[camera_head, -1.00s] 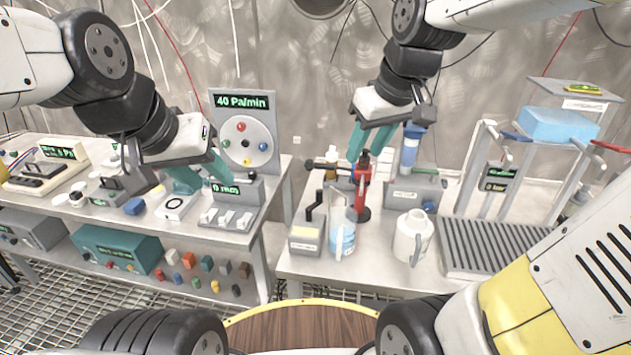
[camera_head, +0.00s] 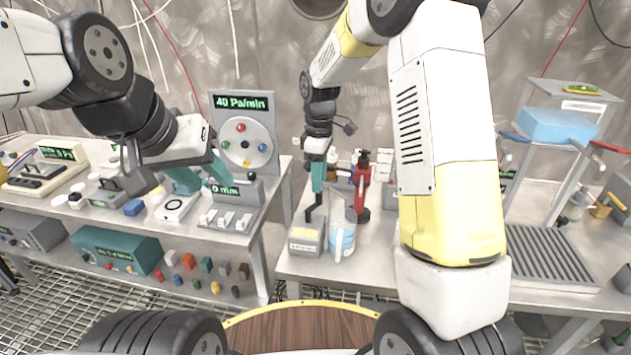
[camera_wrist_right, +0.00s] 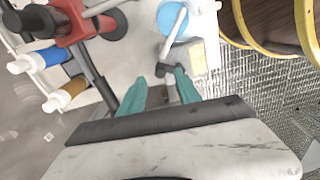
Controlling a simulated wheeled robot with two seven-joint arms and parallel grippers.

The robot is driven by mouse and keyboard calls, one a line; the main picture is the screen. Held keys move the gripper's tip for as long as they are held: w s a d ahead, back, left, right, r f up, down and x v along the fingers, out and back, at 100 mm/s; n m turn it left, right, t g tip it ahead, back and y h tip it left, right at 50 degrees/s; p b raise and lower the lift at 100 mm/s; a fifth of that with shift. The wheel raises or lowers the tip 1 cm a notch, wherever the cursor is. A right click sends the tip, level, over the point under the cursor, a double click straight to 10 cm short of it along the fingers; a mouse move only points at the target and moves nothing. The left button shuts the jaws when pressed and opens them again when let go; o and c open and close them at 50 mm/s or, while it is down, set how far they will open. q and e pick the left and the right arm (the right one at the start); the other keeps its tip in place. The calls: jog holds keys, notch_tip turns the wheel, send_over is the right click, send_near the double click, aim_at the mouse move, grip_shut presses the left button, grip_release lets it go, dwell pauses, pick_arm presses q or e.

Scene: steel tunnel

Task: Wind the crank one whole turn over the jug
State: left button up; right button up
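The crank (camera_head: 315,208) is a dark bent handle on a small grey box with a cream front (camera_head: 306,238), on the right bench. The clear jug (camera_head: 342,238), with blue contents, stands just right of the box. My right gripper (camera_head: 317,186) points down above the crank; its teal fingers (camera_wrist_right: 160,82) are apart in the right wrist view. The crank's end (camera_wrist_right: 165,68) shows near and between the fingertips; I cannot tell whether they touch it. The jug (camera_wrist_right: 178,20) is beyond. My left gripper (camera_head: 202,178) is open above the left bench, with nothing seen between its fingers.
A red stand (camera_head: 363,180) is behind the jug, with bottles beside it. My right arm covers the middle of the right bench. A grey slatted rack (camera_head: 548,258) stands at right. A 0 mm device (camera_head: 232,195) is near my left gripper.

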aim_at(314, 206)
notch_tip(314, 206, down, 5)
jog(key=shift+f, duration=0.1)
dwell(0.3)
grip_shut()
